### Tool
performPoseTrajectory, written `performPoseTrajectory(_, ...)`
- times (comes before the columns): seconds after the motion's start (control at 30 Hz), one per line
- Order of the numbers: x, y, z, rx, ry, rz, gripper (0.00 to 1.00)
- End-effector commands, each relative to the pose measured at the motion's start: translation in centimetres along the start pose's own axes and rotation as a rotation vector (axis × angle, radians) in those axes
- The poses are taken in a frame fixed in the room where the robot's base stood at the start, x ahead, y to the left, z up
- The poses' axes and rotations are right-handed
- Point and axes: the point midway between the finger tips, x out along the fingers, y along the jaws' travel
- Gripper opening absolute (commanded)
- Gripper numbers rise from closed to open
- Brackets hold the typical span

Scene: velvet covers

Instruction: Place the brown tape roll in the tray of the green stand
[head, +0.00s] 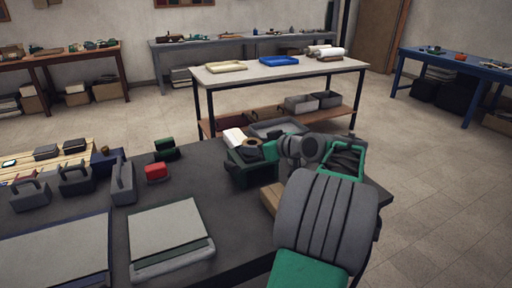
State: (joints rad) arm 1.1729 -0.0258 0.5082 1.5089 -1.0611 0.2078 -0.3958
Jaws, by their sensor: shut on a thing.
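The dark green stand (240,168) stands near the far edge of the dark workbench, right of the middle. The brown tape roll (252,143) shows as a small brown ring at the top of the stand. My gripper (262,149) is beside the roll and shut on it, at the left end of my grey wrist. The fingers are small and partly hidden by my own arm. I cannot tell whether the roll touches the tray or is held just above it.
A white object (234,136) sits by the stand's top left. A green-rimmed crate (344,160) with dark contents is right of my wrist. A red box (156,172), a dark green block (166,149) and grey caddies (122,182) stand left. Bare bench lies between the red box and the stand.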

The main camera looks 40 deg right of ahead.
Motion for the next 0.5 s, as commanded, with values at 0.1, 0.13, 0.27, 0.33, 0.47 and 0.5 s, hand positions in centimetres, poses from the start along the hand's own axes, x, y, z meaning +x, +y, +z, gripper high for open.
performPoseTrajectory(0.1, -0.1, 0.0, -0.2, -0.002, 0.001, 0.001, 0.2)
performPoseTrajectory(0.13, -0.1, 0.0, -0.2, -0.002, 0.001, 0.001, 0.2)
performPoseTrajectory(0.27, 0.1, 0.0, 0.3, -0.001, 0.001, 0.0, 0.2)
performPoseTrajectory(0.33, 0.2, 0.0, 0.5, -0.001, 0.001, 0.0, 0.2)
performPoseTrajectory(0.47, 0.4, 0.0, 0.9, 0.0, -0.001, -0.001, 0.2)
performPoseTrajectory(0.5, 0.4, 0.0, 1.1, 0.001, -0.002, -0.001, 0.2)
